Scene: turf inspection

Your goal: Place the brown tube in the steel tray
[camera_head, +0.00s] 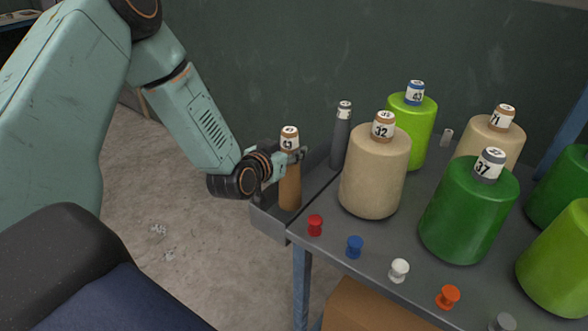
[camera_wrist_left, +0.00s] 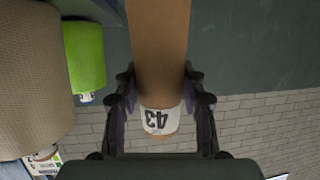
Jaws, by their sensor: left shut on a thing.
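The brown tube (camera_head: 290,185), with a white "43" label at its top, stands upright at the left edge of the table. My left gripper (camera_head: 291,158) is shut on its upper part, just below the label. The left wrist view shows the brown tube (camera_wrist_left: 158,50) between both fingers. The grey steel tray (camera_head: 268,219) runs along the table's left side. The tube's lower end appears within the tray's outline, but I cannot tell whether it touches the floor of the tray. My right gripper is not in view.
A dark grey tube (camera_head: 341,140) stands upright at the tray's far end. A beige cone (camera_head: 373,180) and several green cones stand on the table (camera_head: 385,235) to the right. A red peg (camera_head: 315,225) and other coloured pegs line the front edge.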

